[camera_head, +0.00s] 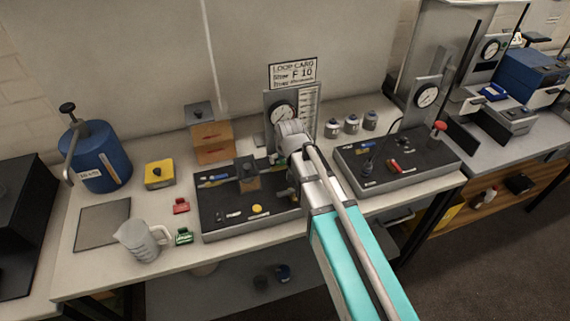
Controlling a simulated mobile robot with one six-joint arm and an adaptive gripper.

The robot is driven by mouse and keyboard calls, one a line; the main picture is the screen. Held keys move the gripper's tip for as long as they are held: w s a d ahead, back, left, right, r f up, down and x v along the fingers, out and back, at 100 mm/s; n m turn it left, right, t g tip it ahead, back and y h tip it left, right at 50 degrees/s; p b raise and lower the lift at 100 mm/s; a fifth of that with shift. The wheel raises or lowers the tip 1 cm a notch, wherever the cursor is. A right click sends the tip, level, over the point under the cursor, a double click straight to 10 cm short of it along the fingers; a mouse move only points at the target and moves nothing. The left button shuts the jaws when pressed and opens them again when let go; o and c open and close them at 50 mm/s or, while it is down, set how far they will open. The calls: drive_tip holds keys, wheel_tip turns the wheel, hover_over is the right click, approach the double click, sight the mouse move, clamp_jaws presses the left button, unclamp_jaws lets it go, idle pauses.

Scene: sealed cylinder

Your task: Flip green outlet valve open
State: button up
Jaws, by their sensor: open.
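No green valve handle can be made out on the dark panel (228,208) at the middle of the bench; my arm covers its right end. The only clear green thing is a small green block (184,236) on the bench top, left of the panel and beside the jug; I cannot tell whether it is a valve part. My gripper (280,160) is small and partly hidden by my wrist, over the right part of the panel. It is open, and I see nothing held in it. Its exact distance from the panel is unclear.
A dial gauge (283,115) stands behind my wrist. A blue cylinder (97,157), a yellow box (159,174), a red block (181,206) and a grey jug (141,241) stand on the left. A second panel (375,179) with a red lever is on the right.

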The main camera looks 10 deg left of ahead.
drive_tip(key=shift+w+f, duration=0.1)
drive_tip(key=shift+f, duration=0.15)
drive_tip(key=shift+c, duration=0.3)
drive_tip(key=c, duration=0.9)
drive_tip(key=shift+o, duration=0.2)
drive_tip(key=shift+w+n+y, duration=0.15)
drive_tip(key=shift+n+y, duration=0.15)
drive_tip(key=shift+n, duration=0.5)
drive_tip(key=o, duration=0.9)
